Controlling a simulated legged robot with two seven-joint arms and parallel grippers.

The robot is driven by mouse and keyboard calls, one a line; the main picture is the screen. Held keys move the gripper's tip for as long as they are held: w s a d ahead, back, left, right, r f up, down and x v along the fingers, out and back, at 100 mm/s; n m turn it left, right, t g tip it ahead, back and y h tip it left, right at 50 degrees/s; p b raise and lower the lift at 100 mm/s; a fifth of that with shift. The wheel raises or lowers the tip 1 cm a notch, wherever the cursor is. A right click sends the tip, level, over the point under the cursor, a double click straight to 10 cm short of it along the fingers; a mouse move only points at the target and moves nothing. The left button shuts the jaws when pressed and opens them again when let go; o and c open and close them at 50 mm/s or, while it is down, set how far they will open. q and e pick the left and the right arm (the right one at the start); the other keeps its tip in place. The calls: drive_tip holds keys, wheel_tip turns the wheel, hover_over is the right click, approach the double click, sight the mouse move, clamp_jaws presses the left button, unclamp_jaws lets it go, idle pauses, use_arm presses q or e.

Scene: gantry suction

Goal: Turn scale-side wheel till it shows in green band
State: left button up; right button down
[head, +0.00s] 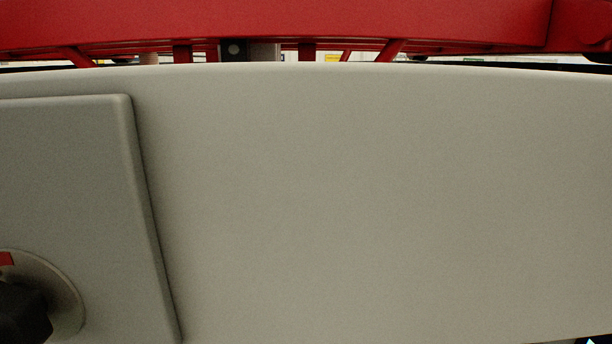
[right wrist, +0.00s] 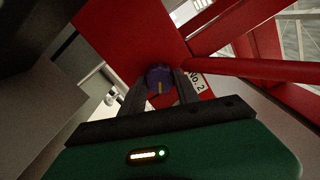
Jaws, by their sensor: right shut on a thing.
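In the right wrist view a small dark blue-purple wheel (right wrist: 158,74) with a yellow mark stands against a red beam. My right gripper (right wrist: 161,84) is shut on this wheel, with one dark finger on each side of it. The yellow mark faces the camera and points roughly down the picture. I cannot make out a scale or a green band in either view. My left gripper is not in view. The head view shows neither gripper nor this wheel.
In the head view a large pale grey surface (head: 380,200) fills most of the picture. A grey box (head: 70,180) at left carries a black knob (head: 22,312) on a round plate. A red frame (head: 300,20) crosses the top. A "NO. 2" label (right wrist: 198,84) is beside the right finger.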

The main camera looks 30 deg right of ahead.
drive_tip(key=shift+f+n+p, duration=0.15)
drive_tip(key=shift+n+p, duration=0.2)
drive_tip(key=shift+n, duration=0.5)
drive_tip(key=shift+f+n+p, duration=0.15)
drive_tip(key=shift+n+p, duration=0.15)
drive_tip(key=shift+n, duration=0.55)
drive_tip(key=c, duration=1.1)
unclamp_jaws()
drive_tip(key=shift+d, duration=0.1)
drive_tip(key=shift+o, duration=1)
drive_tip(key=shift+w, duration=0.1)
drive_tip(key=shift+w+d, duration=0.1)
drive_tip(key=shift+d, duration=0.1)
